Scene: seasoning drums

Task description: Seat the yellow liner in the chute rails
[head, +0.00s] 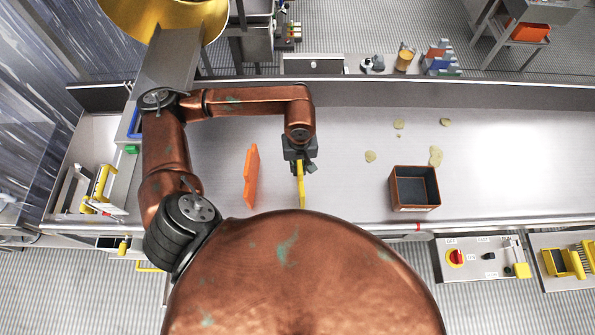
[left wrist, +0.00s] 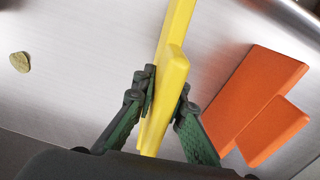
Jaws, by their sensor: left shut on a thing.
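My left gripper (head: 300,157) is shut on the yellow liner (head: 301,188), a thin stepped plate held on edge near the front of the steel table. In the left wrist view, the liner (left wrist: 174,68) stands between the two fingers of my left gripper (left wrist: 166,100). I cannot tell how far it is above the table. A fixture with pale bars and a yellow part (head: 101,187) stands at the far left. I cannot tell whether it is the chute rails. My right gripper is out of view.
A stepped orange plate (head: 251,176) lies left of the liner; it also shows in the left wrist view (left wrist: 257,92). A dark open box (head: 414,187) stands to the right, with several tan chips (head: 436,155) near it. Panels (head: 482,257) line the front edge.

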